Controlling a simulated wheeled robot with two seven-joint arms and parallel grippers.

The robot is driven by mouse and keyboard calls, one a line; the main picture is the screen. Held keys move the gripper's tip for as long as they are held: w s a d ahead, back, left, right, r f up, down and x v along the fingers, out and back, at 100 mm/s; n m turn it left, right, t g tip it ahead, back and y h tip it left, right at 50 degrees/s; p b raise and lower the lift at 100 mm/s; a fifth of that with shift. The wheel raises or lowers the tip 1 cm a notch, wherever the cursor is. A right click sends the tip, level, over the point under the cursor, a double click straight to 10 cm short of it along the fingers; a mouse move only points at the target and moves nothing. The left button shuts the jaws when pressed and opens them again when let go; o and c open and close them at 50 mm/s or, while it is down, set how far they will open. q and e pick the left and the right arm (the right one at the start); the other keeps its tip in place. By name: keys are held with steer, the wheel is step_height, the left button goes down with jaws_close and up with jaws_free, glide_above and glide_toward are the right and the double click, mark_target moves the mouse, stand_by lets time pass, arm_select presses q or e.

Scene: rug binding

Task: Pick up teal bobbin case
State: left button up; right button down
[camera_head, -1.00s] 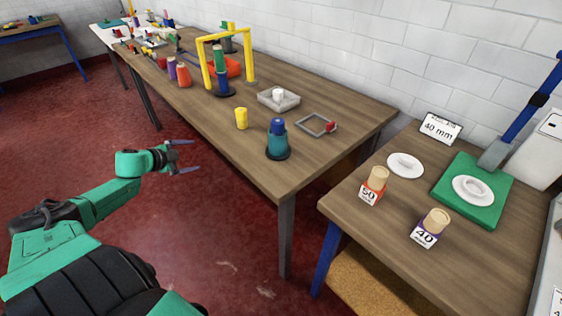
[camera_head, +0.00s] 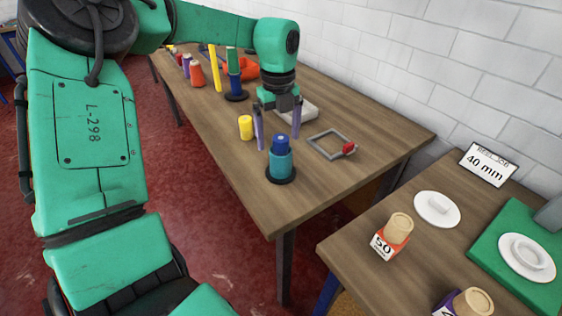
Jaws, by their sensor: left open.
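The teal bobbin case (camera_head: 281,166) stands upright on a dark round base near the front end of the long wooden table. A blue piece (camera_head: 280,143) sits on top of it. My left gripper (camera_head: 278,137) points down over the table with its two purple fingers apart. Nothing is held between the fingers. My right gripper is not in view.
A yellow cylinder (camera_head: 246,127) stands left of the case, and a grey frame with a red block (camera_head: 331,145) lies to its right. A pale tray (camera_head: 297,112) is partly hidden behind my gripper. A second table (camera_head: 376,285) holds labelled spools and white discs.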

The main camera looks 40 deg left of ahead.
mark_target(281, 156)
arm_select(q)
steer(key=f, duration=0.3)
steer(key=f+p, duration=0.1)
steer(key=f, duration=0.3)
steer(key=shift+w+d+p, duration=0.15)
steer(key=shift+w+p, duration=0.05)
steer(key=shift+p, duration=0.1)
steer(key=shift+w+f, duration=0.1)
steer(key=shift+f, duration=0.2)
steer(key=c, duration=1.6)
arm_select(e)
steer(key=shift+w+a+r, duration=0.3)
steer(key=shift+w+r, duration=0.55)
